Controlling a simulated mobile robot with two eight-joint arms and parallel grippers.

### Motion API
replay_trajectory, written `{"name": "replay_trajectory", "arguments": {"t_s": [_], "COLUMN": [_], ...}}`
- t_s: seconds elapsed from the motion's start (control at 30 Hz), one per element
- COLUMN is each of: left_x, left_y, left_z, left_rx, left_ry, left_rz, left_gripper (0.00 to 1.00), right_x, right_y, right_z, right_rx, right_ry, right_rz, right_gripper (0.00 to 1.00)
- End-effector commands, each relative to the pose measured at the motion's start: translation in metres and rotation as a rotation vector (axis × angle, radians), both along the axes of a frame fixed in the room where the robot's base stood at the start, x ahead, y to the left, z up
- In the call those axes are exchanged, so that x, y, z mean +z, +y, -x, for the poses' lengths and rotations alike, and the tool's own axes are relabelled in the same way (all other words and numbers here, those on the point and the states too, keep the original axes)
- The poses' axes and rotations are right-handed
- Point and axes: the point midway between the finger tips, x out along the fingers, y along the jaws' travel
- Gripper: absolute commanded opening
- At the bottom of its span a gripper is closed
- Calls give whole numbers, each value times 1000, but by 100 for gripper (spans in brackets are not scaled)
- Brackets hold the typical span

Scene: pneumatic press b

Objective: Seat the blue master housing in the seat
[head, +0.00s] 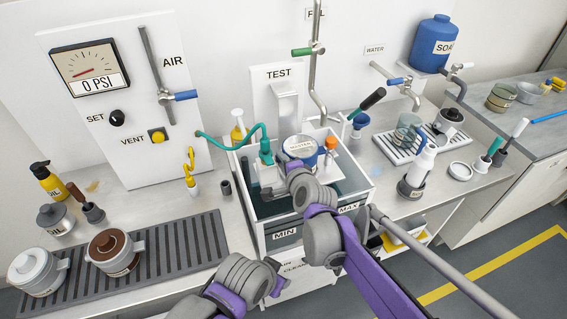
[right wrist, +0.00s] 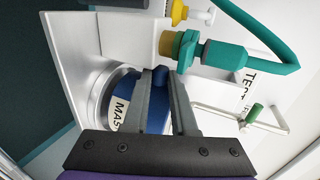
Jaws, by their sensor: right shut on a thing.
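The blue master housing (head: 300,149), with a pale label, is in the head view at the tank's back middle. It shows in the right wrist view (right wrist: 128,100), beside or within a round silver ring (right wrist: 97,88) on a metal plate, which looks like the seat. I cannot tell whether it rests fully down. My right gripper (right wrist: 162,88) is shut on a blue projecting part of the housing; its fingers are mostly hidden in the head view. My left arm (head: 242,278) shows low in the head view; its jaws are not clear.
A teal hose and fitting (right wrist: 215,52) are close beside the right fingers. The grey-walled water tank (head: 285,240) surrounds the work place. An orange-topped part (head: 331,143) stands just right of the housing. The drain rack (head: 180,255) lies at left, with pots on it.

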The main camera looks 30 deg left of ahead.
Motion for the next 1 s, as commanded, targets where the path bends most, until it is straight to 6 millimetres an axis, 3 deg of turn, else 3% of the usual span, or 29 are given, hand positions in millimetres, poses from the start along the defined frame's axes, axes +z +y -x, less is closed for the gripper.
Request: {"name": "replay_trajectory", "arguments": {"t_s": [1.0], "left_x": [-9], "left_y": [0], "left_z": [1], "left_rx": [0], "left_ry": [3], "left_rz": [0], "left_gripper": [50], "right_x": [-12], "right_y": [0], "right_z": [0], "right_rx": [0], "right_ry": [-2], "right_rz": [1], "right_gripper": [0]}}
